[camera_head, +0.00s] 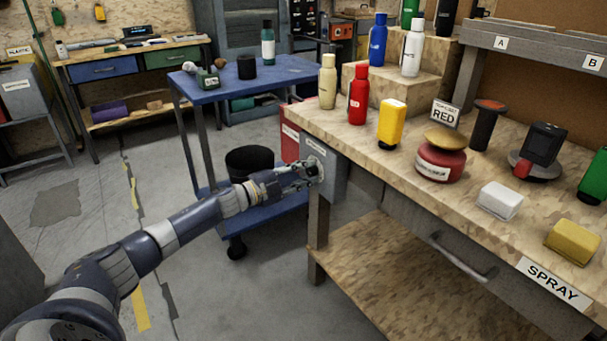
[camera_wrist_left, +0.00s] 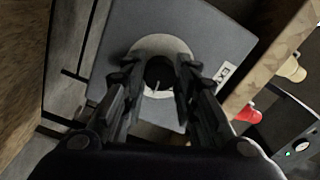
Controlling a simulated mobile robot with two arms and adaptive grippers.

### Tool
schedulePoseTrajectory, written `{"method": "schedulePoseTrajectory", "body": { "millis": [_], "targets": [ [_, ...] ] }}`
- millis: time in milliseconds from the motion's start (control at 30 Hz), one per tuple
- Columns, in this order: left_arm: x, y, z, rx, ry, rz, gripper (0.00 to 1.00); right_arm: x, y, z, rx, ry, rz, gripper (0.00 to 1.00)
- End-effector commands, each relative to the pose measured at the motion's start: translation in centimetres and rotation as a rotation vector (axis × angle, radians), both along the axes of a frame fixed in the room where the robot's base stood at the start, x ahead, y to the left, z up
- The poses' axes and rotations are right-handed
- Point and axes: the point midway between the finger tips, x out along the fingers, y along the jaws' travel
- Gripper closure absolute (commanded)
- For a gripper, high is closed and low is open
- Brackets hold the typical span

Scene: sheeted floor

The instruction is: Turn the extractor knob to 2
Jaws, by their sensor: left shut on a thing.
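The extractor box (camera_head: 333,172) is a grey panel on the left end of the workbench; it also fills the middle of the left wrist view (camera_wrist_left: 208,48). Its black round knob (camera_wrist_left: 160,72) sits on a pale round dial (camera_wrist_left: 150,46) and carries a light pointer line. My left gripper (camera_head: 309,171) reaches the box front from the left. In the left wrist view its two fingers (camera_wrist_left: 157,76) are closed around the knob, one on each side. The dial numbers are too small or hidden to read. My right gripper is not in view.
The workbench (camera_head: 480,228) holds bottles, a red jar (camera_head: 441,162), a white block (camera_head: 500,200) and a yellow block (camera_head: 572,242). A blue cart (camera_head: 250,78) and a black bin (camera_head: 249,162) stand behind my left arm. The floor at left is clear.

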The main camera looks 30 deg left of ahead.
Motion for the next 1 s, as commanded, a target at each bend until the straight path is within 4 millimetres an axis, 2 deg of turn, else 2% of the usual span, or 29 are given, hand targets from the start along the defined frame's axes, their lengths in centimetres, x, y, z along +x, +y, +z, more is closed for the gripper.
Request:
{"method": "schedulePoseTrajectory", "body": {
  "millis": [67, 100, 167, 200, 633, 1000],
  "targets": [
    [0.0, -0.1, 0.0, -0.001, 0.001, -0.002, 0.96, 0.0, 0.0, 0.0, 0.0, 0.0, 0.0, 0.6],
    [0.0, -0.1, 0.0, -0.001, 0.001, -0.002, 0.68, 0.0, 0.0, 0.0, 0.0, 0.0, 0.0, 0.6],
    [0.0, -0.1, 0.0, -0.001, 0.001, -0.002, 0.55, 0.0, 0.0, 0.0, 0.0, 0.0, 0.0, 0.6],
    [0.0, -0.1, -0.1, -0.001, 0.001, -0.002, 0.52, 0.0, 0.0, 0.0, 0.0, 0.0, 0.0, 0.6],
    [-0.5, 0.2, -0.1, 0.0, 0.002, 0.0, 0.52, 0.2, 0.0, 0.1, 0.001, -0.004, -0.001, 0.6],
    [-4.7, 1.9, -0.3, -0.001, 0.005, -0.002, 0.52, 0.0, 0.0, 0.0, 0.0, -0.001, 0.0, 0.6]
  ]
}}
